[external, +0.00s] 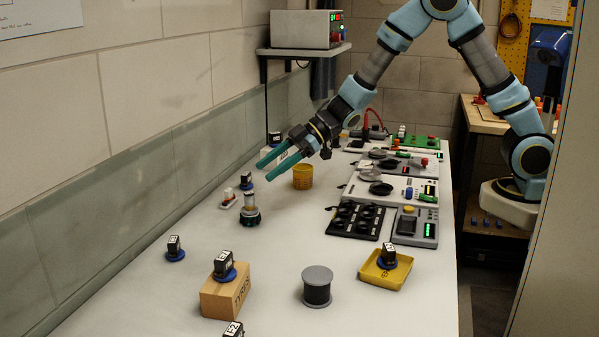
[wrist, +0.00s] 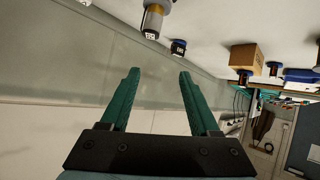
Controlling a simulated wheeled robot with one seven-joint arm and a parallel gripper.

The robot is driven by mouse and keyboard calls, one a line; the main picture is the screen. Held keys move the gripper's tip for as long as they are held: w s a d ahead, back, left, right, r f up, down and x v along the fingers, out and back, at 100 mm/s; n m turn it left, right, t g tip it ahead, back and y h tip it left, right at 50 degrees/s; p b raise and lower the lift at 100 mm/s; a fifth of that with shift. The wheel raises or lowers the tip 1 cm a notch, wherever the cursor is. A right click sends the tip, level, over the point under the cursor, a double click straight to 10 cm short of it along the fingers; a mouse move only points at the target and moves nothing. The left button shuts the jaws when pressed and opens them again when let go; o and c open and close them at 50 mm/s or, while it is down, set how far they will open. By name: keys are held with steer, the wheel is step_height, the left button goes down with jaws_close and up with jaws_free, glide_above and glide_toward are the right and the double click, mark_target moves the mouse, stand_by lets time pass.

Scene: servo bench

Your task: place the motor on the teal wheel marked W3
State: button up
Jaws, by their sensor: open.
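My gripper (external: 272,165) has two teal fingers, spread apart with nothing between them. It is raised over the bench's left side, and its fingers (wrist: 158,85) also show in the wrist view. A small motor-like cylinder (external: 251,200), metallic with a yellowish part, stands upright on a dark round base (external: 250,217), possibly a wheel, below and left of my gripper. It also shows at the top of the wrist view (wrist: 157,14), beyond the fingers, with a white label. I cannot read W3 on it or make out its teal colour surely.
Black servos with blue discs stand around, one (external: 175,247) at left, one on a cardboard box (external: 226,296), one in a yellow tray (external: 384,276). A grey spool (external: 317,289) stands in front. A yellow cup (external: 302,177) is near my gripper. Panels line the right edge.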

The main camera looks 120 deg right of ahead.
steer(key=s+a+f+m+g+h, duration=0.1)
steer(key=s+a+g, duration=0.15)
steer(key=a, duration=0.55)
steer(key=s+a+m+g, duration=0.1)
steer(key=s+a+g, duration=0.15)
steer(key=a, duration=0.65)
steer(key=s+a+f+g+y, duration=0.2)
steer(key=s+a+g, duration=0.3)
steer(key=s+a, duration=0.9)
steer(key=shift+s+a+f, duration=0.25)
steer(key=shift+s+a, duration=0.15)
